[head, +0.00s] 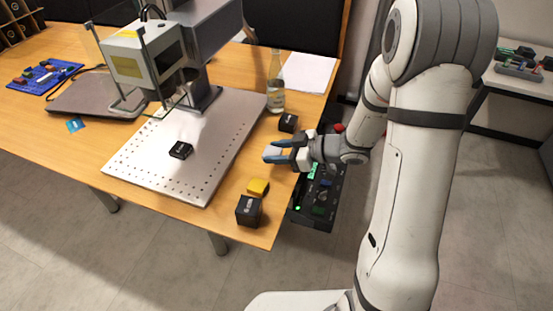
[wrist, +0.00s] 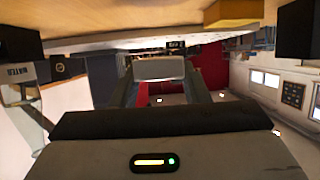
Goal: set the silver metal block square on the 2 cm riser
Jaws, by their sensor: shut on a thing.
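My gripper (head: 282,152) is shut on the silver metal block (head: 271,151), near the right edge of the table. In the wrist view the block (wrist: 159,68) is a pale grey piece between the fingertips. A low black block with a white mark (head: 181,150) sits on the perforated metal plate (head: 222,130), left of my gripper and apart from it. Other black blocks stand on the wood, one behind my gripper (head: 288,122) and a taller one in front (head: 248,211). Their marks are too small to read, so I cannot confirm which is the 2 cm riser.
A yellow block (head: 258,187) lies beside the front black block. A water bottle (head: 276,88) and white paper (head: 307,72) are farther back. The laser marker head (head: 140,62) overhangs the plate's back left. The plate's front and right areas are bare.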

